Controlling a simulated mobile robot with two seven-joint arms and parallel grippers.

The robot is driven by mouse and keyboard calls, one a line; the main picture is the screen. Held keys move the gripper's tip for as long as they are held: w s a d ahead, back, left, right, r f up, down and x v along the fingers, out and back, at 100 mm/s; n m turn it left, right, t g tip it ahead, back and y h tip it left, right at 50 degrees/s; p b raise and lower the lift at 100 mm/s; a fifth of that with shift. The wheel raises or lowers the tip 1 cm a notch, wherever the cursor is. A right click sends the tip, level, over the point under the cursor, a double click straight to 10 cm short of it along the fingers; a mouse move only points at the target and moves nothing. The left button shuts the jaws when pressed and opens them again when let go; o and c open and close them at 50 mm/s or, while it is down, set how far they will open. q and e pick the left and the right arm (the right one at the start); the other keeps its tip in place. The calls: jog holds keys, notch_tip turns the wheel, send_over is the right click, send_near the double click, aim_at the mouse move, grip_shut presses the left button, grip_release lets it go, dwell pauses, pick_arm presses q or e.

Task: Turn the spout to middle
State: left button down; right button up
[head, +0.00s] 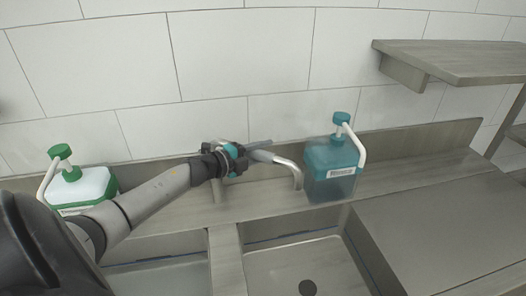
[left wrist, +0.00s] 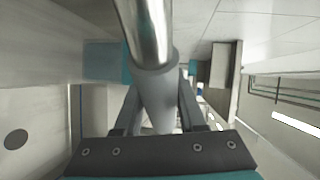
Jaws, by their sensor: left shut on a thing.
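The metal spout (head: 287,163) reaches right from my left gripper (head: 250,151) in the head view, and its tip bends down at the back edge of the right basin. In the left wrist view, the shiny spout (left wrist: 148,35) comes in from the top and runs between the two fingers of my left gripper (left wrist: 158,105). The gripper is shut on it. The faucet's base is mostly hidden behind my left gripper and wrist in the head view. My right gripper is not in view.
A blue-green pump bottle (head: 331,170) stands close to the right of the spout tip. A green-capped white bottle (head: 84,186) stands at the left, partly behind my arm. Two sink basins lie in front, the right one (head: 275,268) with a drain. A shelf (head: 455,62) juts out at upper right.

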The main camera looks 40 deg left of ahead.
pick_arm(q)
jog(key=shift+s, duration=0.15)
jog(key=shift+s+d+f+m+g+h+b, duration=0.1)
jog(key=shift+s+m+g+h+b, duration=0.05)
jog(key=shift+s+m+h+b, duration=0.25)
jog(key=shift+s+d+f+m+g+h+b, duration=0.15)
jog(key=shift+s+m+h+b, duration=0.15)
jog(key=shift+s, duration=0.15)
jog(key=s+a+m+g+h+b, duration=0.1)
jog(key=s+m+g+h+b, duration=0.6)
jog(key=s+b, duration=0.4)
jog(key=shift+s+a+r+m+h+b, duration=0.25)
jog(key=shift+s+a+m+h+b, duration=0.15)
jog(key=shift+m+h, duration=0.55)
jog(key=shift+s+h, duration=0.1)
jog(key=shift+h, duration=0.15)
jog(key=c, duration=0.5)
grip_release()
